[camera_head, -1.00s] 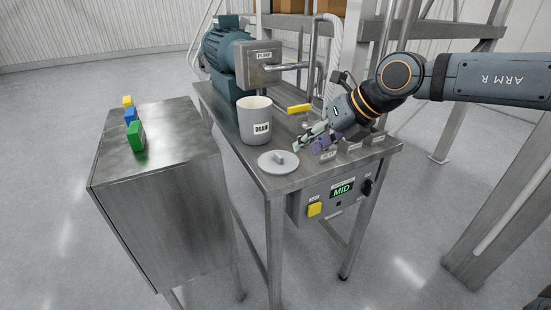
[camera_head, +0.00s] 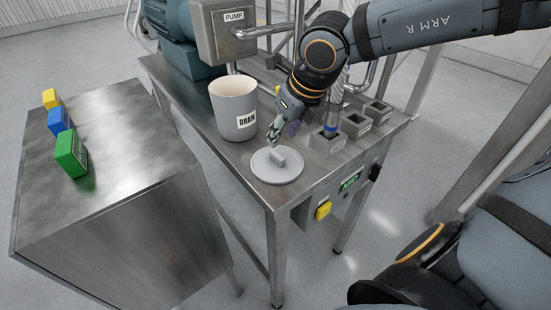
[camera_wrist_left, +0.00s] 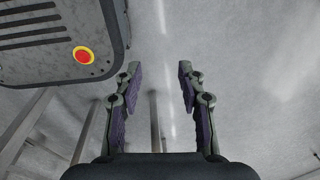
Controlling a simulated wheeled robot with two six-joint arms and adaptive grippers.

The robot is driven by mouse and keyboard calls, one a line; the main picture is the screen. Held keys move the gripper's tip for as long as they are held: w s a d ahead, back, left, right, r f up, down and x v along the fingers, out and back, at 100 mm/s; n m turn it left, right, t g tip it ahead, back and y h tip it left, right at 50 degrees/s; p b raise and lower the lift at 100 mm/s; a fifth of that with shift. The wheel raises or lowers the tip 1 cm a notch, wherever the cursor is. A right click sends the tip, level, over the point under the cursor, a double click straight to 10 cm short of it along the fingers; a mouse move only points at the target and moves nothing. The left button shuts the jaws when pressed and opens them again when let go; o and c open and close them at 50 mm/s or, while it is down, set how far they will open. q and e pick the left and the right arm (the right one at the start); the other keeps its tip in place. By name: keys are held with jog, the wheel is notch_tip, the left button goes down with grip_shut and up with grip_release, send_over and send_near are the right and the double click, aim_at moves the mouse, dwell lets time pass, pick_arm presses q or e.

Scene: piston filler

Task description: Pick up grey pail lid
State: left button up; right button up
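The grey pail lid (camera_head: 262,173) lies flat near the front corner of the steel table, with a small block handle (camera_head: 279,160) standing up on it. My right gripper (camera_head: 282,140) points down just above and behind that handle. Its fingers look apart, and I see nothing between them. Whether a fingertip touches the handle cannot be told. The grey pail (camera_head: 228,108) marked DRAIN stands open behind the lid, to its left. My left gripper (camera_wrist_left: 158,75) shows in the left wrist view, open and empty above the floor.
A pump box (camera_head: 222,38) is at the back of the table. Several square sockets (camera_head: 355,124) stand right of my right gripper. Yellow, blue (camera_head: 60,120) and green blocks sit on the separate steel cabinet (camera_head: 120,200). A red button (camera_wrist_left: 83,55) shows in the left wrist view.

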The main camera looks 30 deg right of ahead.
aim_at(277, 155)
jog(key=x, duration=0.3)
jog(key=shift+w+r, duration=0.1)
jog(key=shift+x, duration=0.8)
jog(key=f, duration=0.3)
jog(key=shift+w+d+f, duration=0.15)
jog(key=shift+d+f, duration=0.15)
jog(key=shift+d, duration=0.1)
jog(key=shift+w+a+f, duration=0.15)
jog(key=shift+w+f, duration=0.15)
jog(key=shift+w, duration=0.05)
jog(key=shift+s+r, duration=0.1)
jog(key=shift+s, duration=0.1)
jog(key=shift+c, duration=1.9)
pick_arm(q)
jog(key=shift+w, duration=0.55)
pick_arm(e)
grip_shut()
